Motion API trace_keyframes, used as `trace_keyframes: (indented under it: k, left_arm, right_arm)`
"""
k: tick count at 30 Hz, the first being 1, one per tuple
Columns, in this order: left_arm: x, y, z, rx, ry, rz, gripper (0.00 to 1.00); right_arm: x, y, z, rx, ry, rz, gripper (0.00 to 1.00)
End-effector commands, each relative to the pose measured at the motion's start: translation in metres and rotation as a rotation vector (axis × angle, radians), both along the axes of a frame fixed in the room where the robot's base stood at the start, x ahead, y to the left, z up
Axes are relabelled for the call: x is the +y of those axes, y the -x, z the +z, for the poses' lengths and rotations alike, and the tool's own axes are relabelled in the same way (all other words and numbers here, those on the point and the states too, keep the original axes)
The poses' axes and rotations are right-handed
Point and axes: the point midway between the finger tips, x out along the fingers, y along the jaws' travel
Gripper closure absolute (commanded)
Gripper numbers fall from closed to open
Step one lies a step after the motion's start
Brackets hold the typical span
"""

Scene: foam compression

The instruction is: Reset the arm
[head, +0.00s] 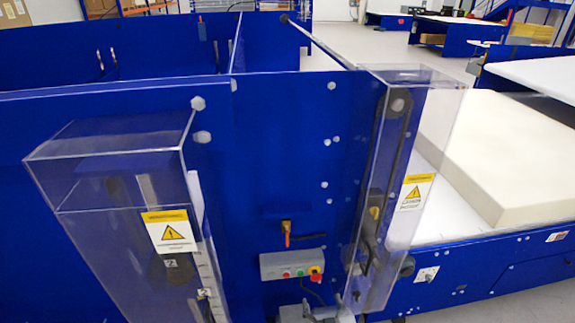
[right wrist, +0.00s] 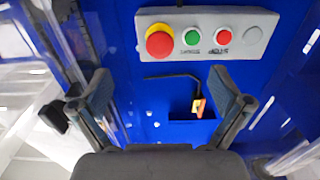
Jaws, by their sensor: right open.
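My left gripper is in neither view.
A blue machine panel (head: 280,170) stands in front, with clear guards on the left (head: 110,200) and right (head: 390,190). A cream foam block (head: 500,160) lies on the white table at the right.

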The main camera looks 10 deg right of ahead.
Motion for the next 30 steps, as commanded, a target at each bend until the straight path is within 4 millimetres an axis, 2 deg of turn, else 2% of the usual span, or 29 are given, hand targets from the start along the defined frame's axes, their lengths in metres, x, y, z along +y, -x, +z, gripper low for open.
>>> trace_keyframes:
  k: [4,7,12,15,21,30]
  left_arm:
    - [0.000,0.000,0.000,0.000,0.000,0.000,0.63]
    - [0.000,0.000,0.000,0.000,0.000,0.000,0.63]
    - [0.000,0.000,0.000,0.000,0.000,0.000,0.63]
    - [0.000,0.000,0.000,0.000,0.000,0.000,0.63]
    - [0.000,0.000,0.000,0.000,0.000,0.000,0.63]
    - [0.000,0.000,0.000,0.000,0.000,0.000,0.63]
  right_arm:
    - [-0.008,0.012,-0.012,0.081,0.008,-0.009,0.00]
    - [-0.021,0.037,-0.034,0.238,0.023,-0.021,0.00]
    - [-0.039,0.111,-0.071,0.596,0.057,-0.016,0.00]
    - [-0.043,0.149,-0.082,0.750,0.074,-0.001,0.00]
    - [-0.047,0.213,-0.091,0.981,0.107,0.034,0.00]
    - [-0.051,0.298,-0.086,1.259,0.158,0.096,0.00]
